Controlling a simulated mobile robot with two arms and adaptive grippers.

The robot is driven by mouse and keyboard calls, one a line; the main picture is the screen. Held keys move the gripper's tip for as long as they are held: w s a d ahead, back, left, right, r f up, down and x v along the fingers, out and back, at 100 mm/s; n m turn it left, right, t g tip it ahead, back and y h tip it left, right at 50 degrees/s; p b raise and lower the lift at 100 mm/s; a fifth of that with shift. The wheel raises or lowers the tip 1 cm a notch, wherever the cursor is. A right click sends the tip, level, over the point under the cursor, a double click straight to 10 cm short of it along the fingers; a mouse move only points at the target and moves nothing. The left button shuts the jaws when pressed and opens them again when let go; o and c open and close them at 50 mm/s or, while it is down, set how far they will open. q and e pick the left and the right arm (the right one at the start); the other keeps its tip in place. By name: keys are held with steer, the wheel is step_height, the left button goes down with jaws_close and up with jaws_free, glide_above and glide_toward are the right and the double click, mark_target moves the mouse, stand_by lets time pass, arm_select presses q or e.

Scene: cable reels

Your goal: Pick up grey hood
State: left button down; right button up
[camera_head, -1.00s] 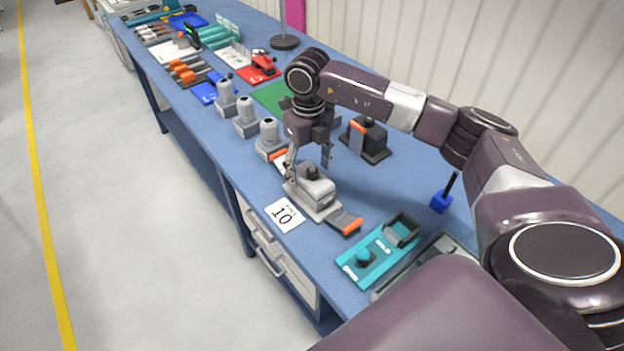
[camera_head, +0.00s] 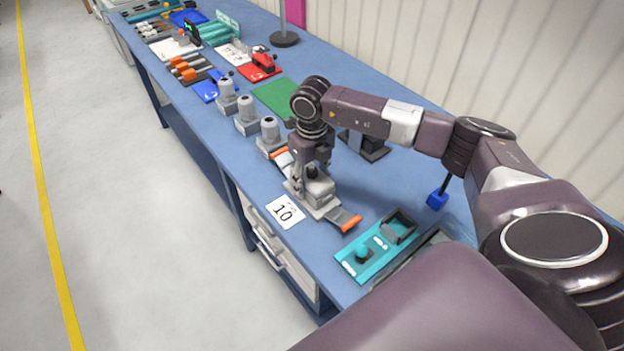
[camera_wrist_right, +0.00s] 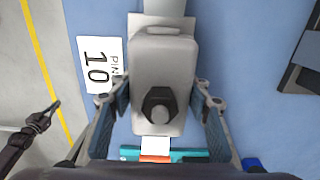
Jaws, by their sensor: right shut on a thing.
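The grey hood (camera_head: 321,192) is a rounded grey block with a black hexagonal knob on top, on a light base plate with an orange-ended tab on the blue bench. In the right wrist view the hood (camera_wrist_right: 163,70) lies between the two fingers of my right gripper (camera_wrist_right: 160,112), near its knob end. In the head view my right gripper (camera_head: 310,180) points down over the hood and is shut on it. The hood still appears to be at its base. A dark arm end, probably my left gripper (camera_wrist_right: 42,118), shows at the left of the right wrist view; its jaws are unclear.
A "10" card (camera_head: 285,211) lies left of the hood. Grey bottle-shaped parts (camera_head: 270,132) stand behind it. A teal tray (camera_head: 378,247) lies in front, and a blue block with a black rod (camera_head: 437,199) stands to the right. A dark fixture (camera_head: 371,147) is partly hidden behind my arm.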

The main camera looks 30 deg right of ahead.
steer(key=c, duration=0.4)
steer(key=shift+r, duration=0.15)
